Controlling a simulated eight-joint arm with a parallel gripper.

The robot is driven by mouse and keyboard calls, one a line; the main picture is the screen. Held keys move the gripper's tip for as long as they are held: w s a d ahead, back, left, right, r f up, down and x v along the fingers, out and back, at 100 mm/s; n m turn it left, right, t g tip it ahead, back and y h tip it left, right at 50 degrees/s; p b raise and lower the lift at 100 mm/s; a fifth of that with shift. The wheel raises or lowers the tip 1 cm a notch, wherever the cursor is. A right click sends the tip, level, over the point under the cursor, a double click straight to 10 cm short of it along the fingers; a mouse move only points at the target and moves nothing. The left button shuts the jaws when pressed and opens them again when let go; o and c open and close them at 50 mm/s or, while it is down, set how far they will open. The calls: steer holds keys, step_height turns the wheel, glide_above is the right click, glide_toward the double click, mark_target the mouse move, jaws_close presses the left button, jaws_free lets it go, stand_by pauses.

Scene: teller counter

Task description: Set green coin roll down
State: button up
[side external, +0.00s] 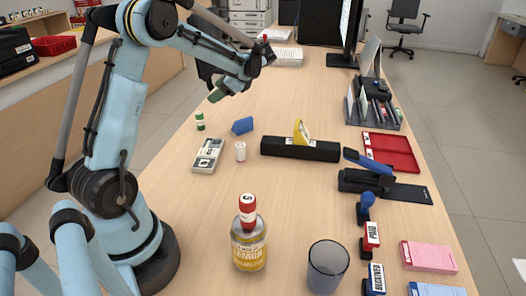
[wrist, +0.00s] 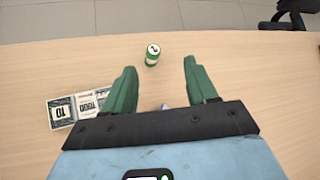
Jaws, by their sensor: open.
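The green coin roll (side external: 200,121) stands upright on the wooden counter, left of the blue wedge-shaped block. In the wrist view the green coin roll (wrist: 152,54) shows beyond my fingertips, with its marked end visible. My gripper (side external: 217,95) is above the counter, higher than the roll and apart from it. In the wrist view my gripper (wrist: 160,66) has its two green fingers spread wide with nothing held between them.
A red roll (side external: 247,207) sits atop a lemon can (side external: 249,250). A black bar (side external: 300,149) and stapler (side external: 365,180) lie right. The counter's far middle is clear.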

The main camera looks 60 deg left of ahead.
mark_target(202, 113)
steer(key=s+a+f+g, duration=0.1)
steer(key=a, duration=0.1)
steer(key=s+a+f+g, duration=0.1)
steer(key=a+f+g, duration=0.1)
steer(key=s+a+f+m+g, duration=0.1)
steer(key=s+a+g, duration=0.1)
steer(key=a, duration=0.1)
steer(key=shift+f, duration=2.15)
step_height(202, 113, down, 2)
steer(key=shift+w+f, duration=0.1)
steer(key=shift+f, duration=0.05)
steer(key=shift+x, duration=1.15)
steer(key=shift+s+a+f, duration=0.3)
steer(key=shift+f, duration=0.15)
steer(key=shift+c, duration=0.3)
jaws_close()
